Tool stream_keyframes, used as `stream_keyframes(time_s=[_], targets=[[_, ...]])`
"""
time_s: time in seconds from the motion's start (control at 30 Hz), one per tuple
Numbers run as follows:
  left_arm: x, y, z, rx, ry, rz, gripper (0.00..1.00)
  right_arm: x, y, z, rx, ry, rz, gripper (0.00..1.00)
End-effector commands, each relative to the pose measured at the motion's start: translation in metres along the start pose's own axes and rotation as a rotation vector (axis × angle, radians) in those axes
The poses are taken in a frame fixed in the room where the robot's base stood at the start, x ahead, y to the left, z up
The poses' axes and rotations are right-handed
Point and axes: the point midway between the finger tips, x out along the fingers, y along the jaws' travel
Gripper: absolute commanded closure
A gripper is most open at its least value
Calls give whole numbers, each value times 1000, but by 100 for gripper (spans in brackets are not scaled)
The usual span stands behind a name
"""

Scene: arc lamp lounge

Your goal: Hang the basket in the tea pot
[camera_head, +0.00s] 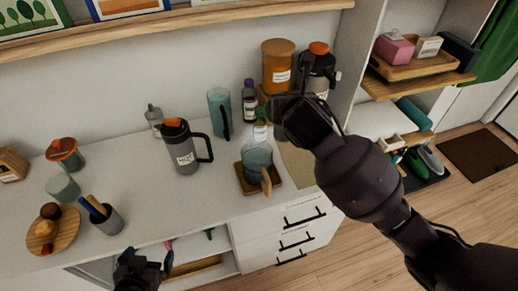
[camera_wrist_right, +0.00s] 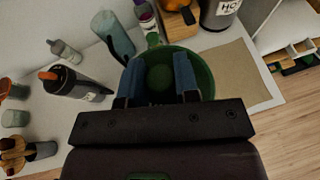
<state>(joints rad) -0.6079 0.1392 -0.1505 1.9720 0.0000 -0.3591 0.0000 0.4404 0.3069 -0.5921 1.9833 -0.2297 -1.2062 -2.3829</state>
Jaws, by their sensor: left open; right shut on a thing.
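The tea pot (camera_head: 257,157) is a bluish glass vessel with a wooden handle, standing on a small wooden tray (camera_head: 246,187) on the white counter. My right gripper (camera_head: 284,108) is above and slightly right of it, beside the bottles. In the right wrist view, a green round thing (camera_wrist_right: 163,76), which looks like the basket, shows between and behind the blue finger pads of that gripper (camera_wrist_right: 158,72). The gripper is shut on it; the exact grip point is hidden. In the head view the gripper hides the basket. My left gripper (camera_head: 140,270) is open and empty at the counter's front edge.
A dark jug (camera_head: 186,155) stands left of the tea pot. A teal pitcher (camera_head: 219,112), a purple-capped bottle (camera_head: 249,100) and an orange canister (camera_head: 278,66) stand behind. A beige mat (camera_head: 297,165) lies right of the tray. The counter between the jug and tray is clear.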

Motion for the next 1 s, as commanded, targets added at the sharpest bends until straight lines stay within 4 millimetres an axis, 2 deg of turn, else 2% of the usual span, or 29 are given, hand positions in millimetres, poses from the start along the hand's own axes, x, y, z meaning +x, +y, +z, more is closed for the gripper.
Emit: stream_keyframes(time_s=[0.03,0.13,0.27,0.37,0.47,1.0], targets=[[-1,-1,0,1,-3,-1,0,4,19,14,-5,-1,20,100],[-3,-1,2,1,-9,-1,0,9,44,31,-21,3,46,100],[-3,-2,5,2,-17,-2,0,11,63,42,-35,8,66,100],[-3,-2,6,2,-19,-2,0,14,68,41,-39,10,72,100],[-3,-2,6,2,-19,-2,0,19,69,27,-40,14,72,100],[-2,-1,2,2,-3,-1,0,62,68,-79,-38,12,72,100]])
